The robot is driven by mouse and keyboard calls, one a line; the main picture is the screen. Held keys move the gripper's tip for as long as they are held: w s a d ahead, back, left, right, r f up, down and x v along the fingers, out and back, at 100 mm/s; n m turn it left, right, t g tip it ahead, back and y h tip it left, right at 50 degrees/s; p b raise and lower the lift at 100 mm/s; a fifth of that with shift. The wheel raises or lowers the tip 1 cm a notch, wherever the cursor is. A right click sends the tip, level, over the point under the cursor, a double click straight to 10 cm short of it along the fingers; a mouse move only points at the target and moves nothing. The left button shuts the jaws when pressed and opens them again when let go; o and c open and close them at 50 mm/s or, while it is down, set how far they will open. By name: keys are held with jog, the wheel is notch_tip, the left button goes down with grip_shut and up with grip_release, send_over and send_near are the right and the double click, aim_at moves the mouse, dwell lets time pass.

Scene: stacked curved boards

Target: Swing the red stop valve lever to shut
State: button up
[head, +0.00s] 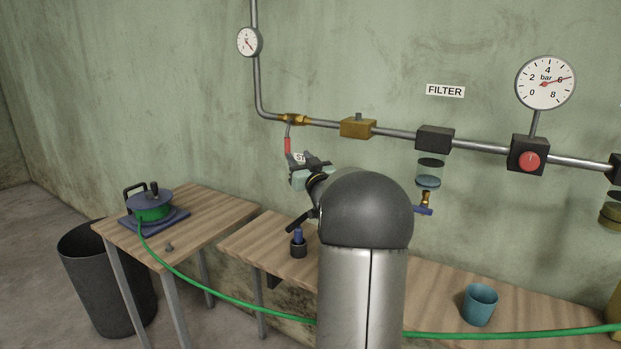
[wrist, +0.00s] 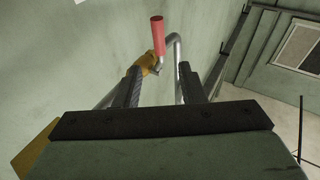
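The red stop valve lever (head: 287,146) hangs down from the brass valve (head: 293,119) at the left end of the horizontal pipe, roughly square to that pipe. My gripper (head: 308,160) is just right of and below the lever's red grip. In the wrist view the red grip (wrist: 157,35) lies ahead of my gripper (wrist: 160,70), in the gap between its two spread fingers as seen there. The fingers are apart and nothing is held. The brass valve (wrist: 150,62) shows partly behind the left finger. A white label (head: 299,157) is mostly hidden by my gripper.
To the right along the pipe are a brass block (head: 358,127), a filter (head: 430,155) and a red-knobbed regulator (head: 529,159). Below, the bench (head: 450,285) holds a teal cup (head: 480,304). A green hose (head: 220,295) runs from a reel (head: 152,205) on the left table.

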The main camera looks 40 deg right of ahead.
jog(key=v, duration=0.7)
jog(key=shift+b, duration=0.35)
jog(key=shift+s+a, duration=0.1)
jog(key=shift+a, duration=0.05)
jog(key=s+a+f+g+y+p, duration=0.1)
jog(key=a+f+g+p, duration=0.3)
jog(key=a, duration=0.7)
jog(key=a+f+g+y+p, duration=0.25)
jog(key=a+g, duration=0.25)
jog(key=a, duration=0.7)
jog(key=s+a+f+n+g+y+p, duration=0.1)
jog(key=s+a+f+n+g+p, duration=0.1)
jog(key=s+a+g, duration=0.3)
jog(key=s+a+f+n+g+y+p, duration=0.2)
jog(key=s+a+g, duration=0.3)
jog(key=s+a, duration=0.9)
jog(key=s+f, duration=0.1)
jog(key=s, duration=0.4)
